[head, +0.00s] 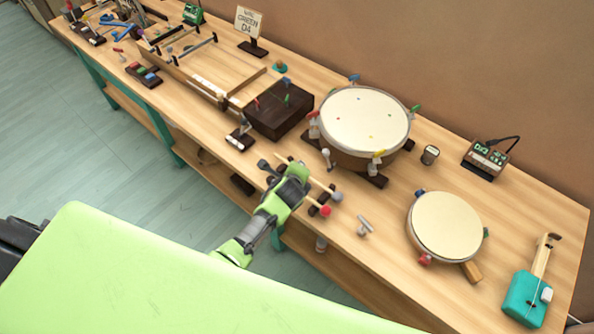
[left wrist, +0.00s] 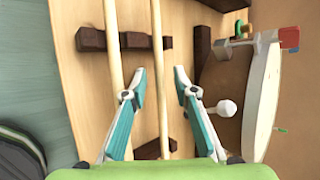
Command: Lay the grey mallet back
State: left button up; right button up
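The grey mallet's round head (head: 336,195) shows just beyond my left gripper (head: 294,172) in the head view, near the front edge of the bench. A red-headed mallet (head: 326,210) lies beside it. In the left wrist view two pale sticks run side by side across dark wooden supports (left wrist: 92,39). The stick nearer the drum, which appears to be the grey mallet's (left wrist: 158,60), lies between the fingertips of my left gripper (left wrist: 160,80). Gaps show on both sides of it, so the gripper is open. The mallet heads are outside the left wrist view. My right gripper is not seen.
A large drum (head: 364,118) on dark feet stands close behind the mallets, with a pale knob (left wrist: 226,107) near my fingers. A dark box (head: 279,108) stands to the left. A small metal piece (head: 364,226) and a frame drum (head: 446,225) lie to the right.

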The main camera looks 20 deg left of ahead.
pick_arm(q)
jog(key=shift+s, duration=0.15)
jog(key=v, duration=1.1)
jog(key=shift+s+r, duration=0.2)
jog(key=shift+r, duration=0.15)
jog(key=s+a+r+n+g+h, duration=0.1)
jog(key=s+r+n+g, duration=0.15)
jog(key=s+n, duration=0.8)
jog(key=s+a+r+n+g+h, duration=0.1)
jog(key=s+a+n+g, duration=0.15)
jog(key=s+n, duration=0.8)
jog(key=s+f+m+g+b, duration=0.1)
jog(key=s+f+m+b, duration=0.15)
jog(key=f, duration=1.35)
jog(key=s+f+m+g+b, duration=0.1)
jog(key=s+f+b, duration=0.15)
jog(key=f, duration=1.25)
jog(key=s+a+f+g+b, duration=0.1)
jog(key=s+a+f+b, duration=0.1)
jog(key=s+f, duration=1.4)
notch_tip(320, 180, down, 3)
jog(key=shift+s+r+b, duration=0.1)
jog(key=shift+s+b, duration=0.25)
jog(key=shift+b, duration=0.15)
